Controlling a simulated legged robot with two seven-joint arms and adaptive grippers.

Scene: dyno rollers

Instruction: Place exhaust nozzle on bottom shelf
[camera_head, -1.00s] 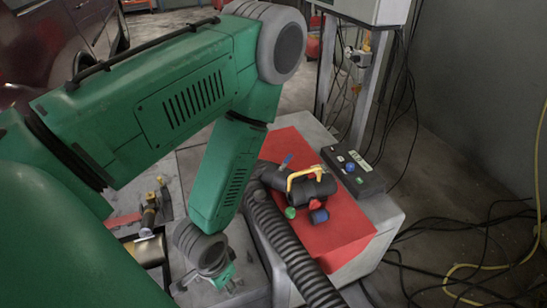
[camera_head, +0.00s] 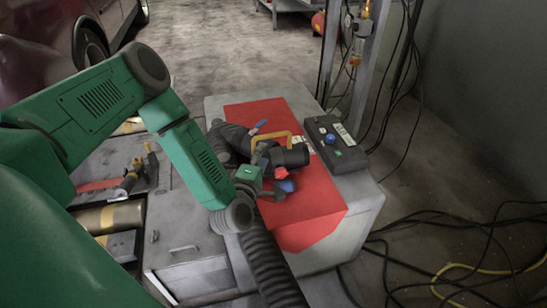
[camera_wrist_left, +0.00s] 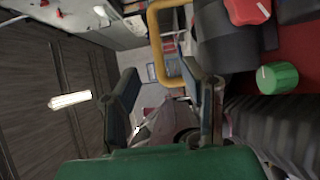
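In the left wrist view, the left gripper's two fingers (camera_wrist_left: 168,80) are apart. The yellow handle (camera_wrist_left: 155,35) shows just past their tips, close to the right finger; I cannot tell if they touch. The nozzle body (camera_wrist_left: 225,40) is to the right. The right gripper is out of view.
The ribbed hose (camera_head: 268,265) runs down the cabinet's near left side. A black control box (camera_head: 335,143) sits right of the red top (camera_head: 315,205). A metal post and hanging cables stand behind. Loose cables and a yellow hose (camera_head: 460,270) lie on the right floor.

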